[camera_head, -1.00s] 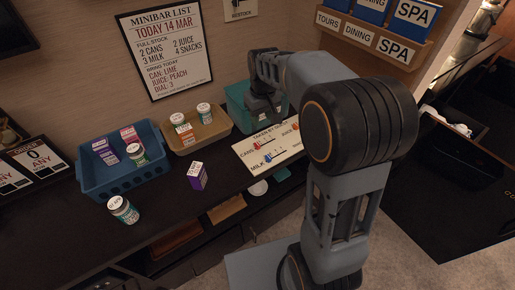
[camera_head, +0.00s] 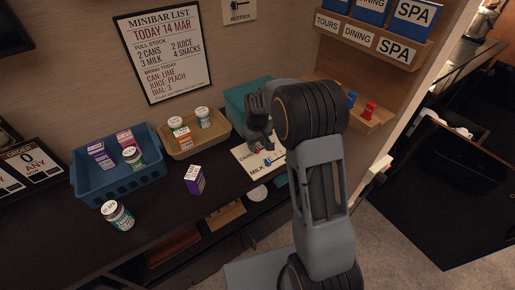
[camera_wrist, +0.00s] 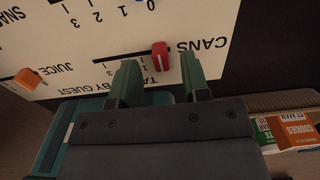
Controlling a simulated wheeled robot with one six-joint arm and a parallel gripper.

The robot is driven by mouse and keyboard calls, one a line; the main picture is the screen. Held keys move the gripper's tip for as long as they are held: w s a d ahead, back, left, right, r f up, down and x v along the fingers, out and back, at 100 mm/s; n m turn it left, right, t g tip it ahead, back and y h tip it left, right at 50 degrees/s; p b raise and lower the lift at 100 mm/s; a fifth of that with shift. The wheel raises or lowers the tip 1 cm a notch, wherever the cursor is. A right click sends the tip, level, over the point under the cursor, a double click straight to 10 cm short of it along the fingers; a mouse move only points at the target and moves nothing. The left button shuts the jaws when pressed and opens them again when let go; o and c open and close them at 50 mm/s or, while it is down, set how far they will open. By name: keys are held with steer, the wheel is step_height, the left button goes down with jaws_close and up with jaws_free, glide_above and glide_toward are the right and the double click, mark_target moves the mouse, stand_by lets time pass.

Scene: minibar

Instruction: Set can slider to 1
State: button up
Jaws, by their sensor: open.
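The cream slider board (camera_head: 243,158) lies on the dark counter, partly hidden by my arm in the head view. In the wrist view the board (camera_wrist: 110,30) appears upside down. Its red can slider (camera_wrist: 160,56) sits at the end of its track next to the word CANS. My gripper (camera_wrist: 160,78) is open, with one green-grey fingertip on each side of the red slider and a gap to each. The slider is not gripped. In the head view my gripper (camera_head: 260,143) is low over the board's CANS side.
An orange slider (camera_wrist: 27,79) marks the juice row, and a blue slider (camera_head: 267,162) the milk row. A teal box (camera_head: 238,97) stands behind the board. A tan tray (camera_head: 185,146) with jars and a blue basket (camera_head: 110,182) are to the left. A purple carton (camera_head: 194,180) stands in front.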

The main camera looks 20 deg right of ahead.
steer(key=shift+f, duration=1.1)
jaws_close()
